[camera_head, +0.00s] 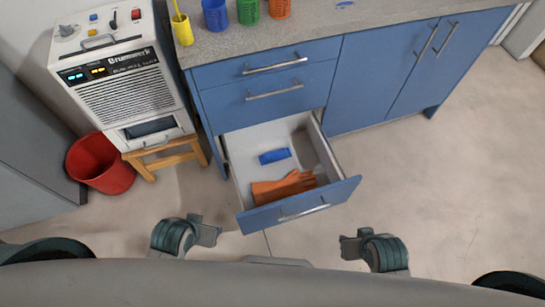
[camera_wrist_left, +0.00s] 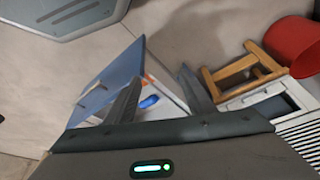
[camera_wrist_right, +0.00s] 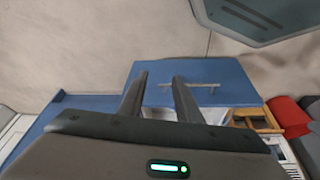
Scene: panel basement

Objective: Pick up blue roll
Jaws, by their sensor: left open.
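The blue roll (camera_head: 274,156) lies in the open bottom drawer (camera_head: 240,172) of the blue cabinet, near the drawer's back. It also shows in the left wrist view (camera_wrist_left: 149,101), between the fingers but well beyond them. My left gripper (camera_head: 208,230) is open and empty, in front of the drawer and to its left. My right gripper (camera_head: 350,245) is in front of the drawer and to its right. In the right wrist view its two fingers (camera_wrist_right: 155,95) stand apart with nothing between them. The drawer front (camera_wrist_right: 190,85) shows behind them.
Orange gloves (camera_head: 284,187) lie in the drawer in front of the roll. A wooden stool (camera_head: 165,157), a white machine (camera_head: 120,95) and a red bucket (camera_head: 100,165) stand at the left. Cups (camera_head: 247,12) stand on the worktop (camera_head: 310,27). The floor at the right is clear.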

